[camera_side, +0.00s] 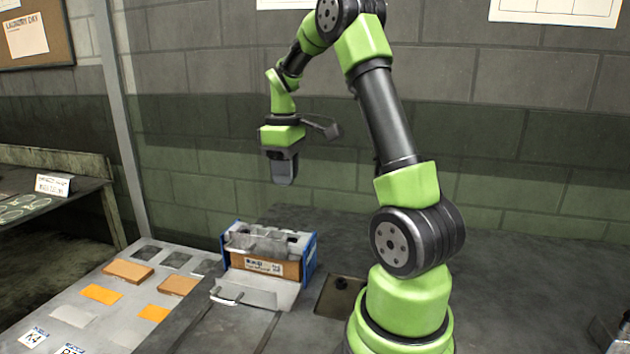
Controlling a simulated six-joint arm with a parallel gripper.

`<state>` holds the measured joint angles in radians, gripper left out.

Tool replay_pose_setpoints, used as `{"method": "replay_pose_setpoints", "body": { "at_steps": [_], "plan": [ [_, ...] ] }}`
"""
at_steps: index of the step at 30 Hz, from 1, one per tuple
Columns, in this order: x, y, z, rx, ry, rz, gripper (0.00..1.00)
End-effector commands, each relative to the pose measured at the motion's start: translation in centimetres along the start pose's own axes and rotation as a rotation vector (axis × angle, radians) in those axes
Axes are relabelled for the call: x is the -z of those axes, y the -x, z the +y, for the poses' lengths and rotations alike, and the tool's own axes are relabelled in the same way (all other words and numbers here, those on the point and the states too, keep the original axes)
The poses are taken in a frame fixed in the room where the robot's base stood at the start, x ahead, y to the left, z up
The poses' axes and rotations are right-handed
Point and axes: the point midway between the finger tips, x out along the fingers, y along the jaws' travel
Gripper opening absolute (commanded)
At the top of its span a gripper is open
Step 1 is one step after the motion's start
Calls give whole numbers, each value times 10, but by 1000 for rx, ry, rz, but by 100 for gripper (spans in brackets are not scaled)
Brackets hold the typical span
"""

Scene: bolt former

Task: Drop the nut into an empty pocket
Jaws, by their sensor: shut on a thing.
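My gripper (283,180) points down, high above the table and well above the box, apart from it. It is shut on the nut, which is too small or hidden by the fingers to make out. The box (263,267) is open-topped, brown in front with a white label and blue at its sides. Grey dividers inside form pockets; their floors are hidden from this angle, so I cannot tell which are empty.
A grey flap or tray (258,292) with a handle lies before the box. A shallow square recess (325,298) with a small dark piece is to its right. Left of the box, a panel (110,320) carries grey, brown and orange patches. The air around my gripper is clear.

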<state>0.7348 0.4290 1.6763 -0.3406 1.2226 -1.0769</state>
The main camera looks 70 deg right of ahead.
Motion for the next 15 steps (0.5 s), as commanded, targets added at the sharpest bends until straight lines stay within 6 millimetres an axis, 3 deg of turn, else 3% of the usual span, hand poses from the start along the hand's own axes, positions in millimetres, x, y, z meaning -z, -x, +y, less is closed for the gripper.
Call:
{"method": "replay_pose_setpoints", "body": {
  "at_steps": [3,9,12,15],
  "plan": [
    [30,-4,6,0,1,1,2],
    [62,-8,8,1,-4,3,2],
    [73,-10,8,1,-5,5,2],
    [70,-29,8,3,-6,0,2]
  ]
}}
